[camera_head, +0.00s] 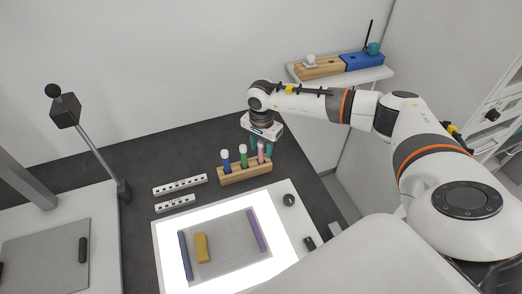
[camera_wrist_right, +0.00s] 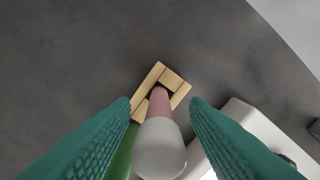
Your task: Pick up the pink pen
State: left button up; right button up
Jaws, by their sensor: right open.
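The pink pen (camera_head: 261,155) stands upright at the right end of a wooden holder (camera_head: 244,175), beside a green pen (camera_head: 244,158) and a blue pen (camera_head: 227,164). My right gripper (camera_head: 261,148) is open, its teal fingers right at the pink pen. In the right wrist view the pink pen (camera_wrist_right: 160,105) with its white cap stands between the two open fingers (camera_wrist_right: 160,112), with gaps on both sides. The holder's end (camera_wrist_right: 175,82) and part of the green pen (camera_wrist_right: 122,158) show below. My left gripper is not in view.
A bright light panel (camera_head: 285,235) with sherd-like pieces lies in front of the holder. Two white slotted strips (camera_head: 180,184) lie to its left. A shelf (camera_head: 345,80) with wooden and blue blocks stands behind.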

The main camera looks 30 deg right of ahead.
jog(key=shift+f, duration=0.95)
jog(key=shift+c, duration=0.2)
grip_shut()
